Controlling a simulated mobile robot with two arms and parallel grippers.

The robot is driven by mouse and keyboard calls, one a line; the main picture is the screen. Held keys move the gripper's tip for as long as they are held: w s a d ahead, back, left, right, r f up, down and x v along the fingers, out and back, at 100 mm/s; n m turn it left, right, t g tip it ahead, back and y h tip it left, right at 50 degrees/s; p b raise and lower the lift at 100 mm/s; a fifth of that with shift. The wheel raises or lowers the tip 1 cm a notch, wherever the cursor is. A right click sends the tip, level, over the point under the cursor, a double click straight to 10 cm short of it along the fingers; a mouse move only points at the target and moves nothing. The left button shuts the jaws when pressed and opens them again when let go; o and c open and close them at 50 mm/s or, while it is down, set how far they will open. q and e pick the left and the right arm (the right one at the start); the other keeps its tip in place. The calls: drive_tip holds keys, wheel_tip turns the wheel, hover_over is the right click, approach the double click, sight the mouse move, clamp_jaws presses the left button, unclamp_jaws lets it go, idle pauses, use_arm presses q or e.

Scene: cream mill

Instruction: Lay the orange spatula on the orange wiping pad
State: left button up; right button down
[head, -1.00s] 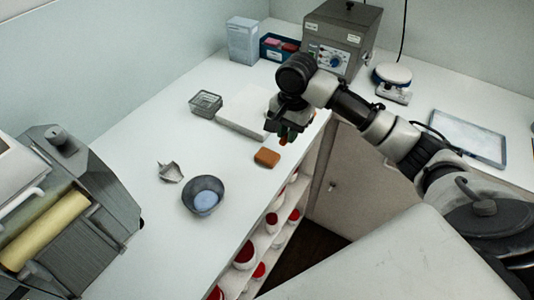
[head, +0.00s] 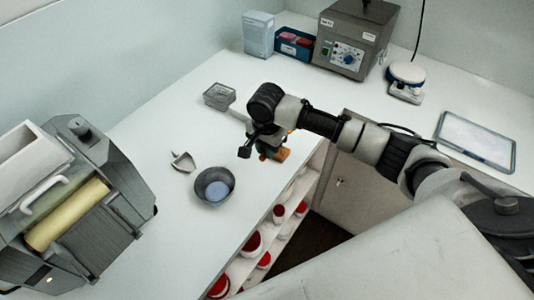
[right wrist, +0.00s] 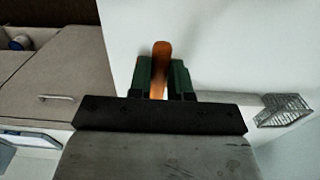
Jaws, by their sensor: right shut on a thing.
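My right gripper (head: 266,150) points down over the pad's left side. In the right wrist view its green fingers (right wrist: 160,80) are shut on the orange spatula (right wrist: 161,62), which shows as a narrow orange strip between them. The rest of the spatula is hidden. I cannot tell whether the spatula touches the pad. My left gripper is not in view.
A grey bowl (head: 214,186) and a small metal scoop (head: 184,162) sit to the left. A wire basket (head: 219,96) stands behind; it also shows in the right wrist view (right wrist: 283,109). Shelves with red-and-white jars (head: 252,245) lie below the counter edge.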

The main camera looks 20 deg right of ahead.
drive_tip(key=shift+f, duration=1.75)
drive_tip(key=shift+s+f+p, duration=0.1)
drive_tip(key=shift+p, duration=0.2)
drive_tip(key=c, duration=1)
unclamp_jaws()
drive_tip(key=shift+c, duration=0.2)
wheel_tip(320, 180, up, 12)
drive_tip(key=shift+r+b, duration=0.1)
drive_tip(key=shift+b, duration=0.6)
